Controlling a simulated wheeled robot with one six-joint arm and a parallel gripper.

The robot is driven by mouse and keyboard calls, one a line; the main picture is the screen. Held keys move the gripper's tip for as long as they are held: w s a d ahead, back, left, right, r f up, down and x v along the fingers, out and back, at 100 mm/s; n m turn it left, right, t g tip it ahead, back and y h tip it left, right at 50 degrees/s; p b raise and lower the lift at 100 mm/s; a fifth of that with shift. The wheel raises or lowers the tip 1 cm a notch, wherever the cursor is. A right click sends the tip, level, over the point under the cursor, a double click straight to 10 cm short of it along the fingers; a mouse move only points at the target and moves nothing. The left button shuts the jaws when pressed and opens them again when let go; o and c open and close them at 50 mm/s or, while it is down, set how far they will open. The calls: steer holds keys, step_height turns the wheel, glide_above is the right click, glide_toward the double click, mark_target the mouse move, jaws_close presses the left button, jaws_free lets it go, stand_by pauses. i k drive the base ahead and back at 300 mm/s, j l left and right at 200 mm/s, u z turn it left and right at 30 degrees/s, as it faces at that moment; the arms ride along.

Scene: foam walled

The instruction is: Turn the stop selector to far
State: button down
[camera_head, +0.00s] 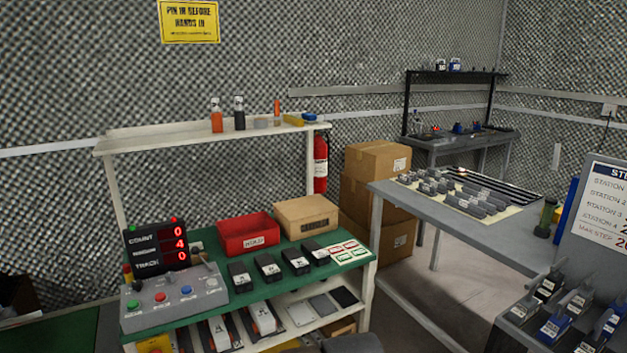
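A grey control box (175,297) sits at the left end of the green-topped bench. It carries several coloured buttons or knobs, among them a red one (160,297), a blue one (186,290) and a light one (212,283). A small dark lever or knob (202,258) shows at its back right. I cannot tell which of these is the stop selector, and no "far" marking is readable. A black display (157,246) stands behind the box with red digits and the words COUNT and TRACK. My gripper does not show in this view.
A red bin (247,234), a cardboard box (306,216) and several dark blocks stand on the bench (222,312), right of the control box. A shelf (200,131) overhangs its back. A grey table (480,233) stands at the right, with bare floor (440,290) between.

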mark_target(170, 276)
steer(key=i+j, duration=0.6)
steer(key=j, duration=0.15)
steer(key=i+j+z, duration=0.1)
steer(key=i+j, duration=0.55)
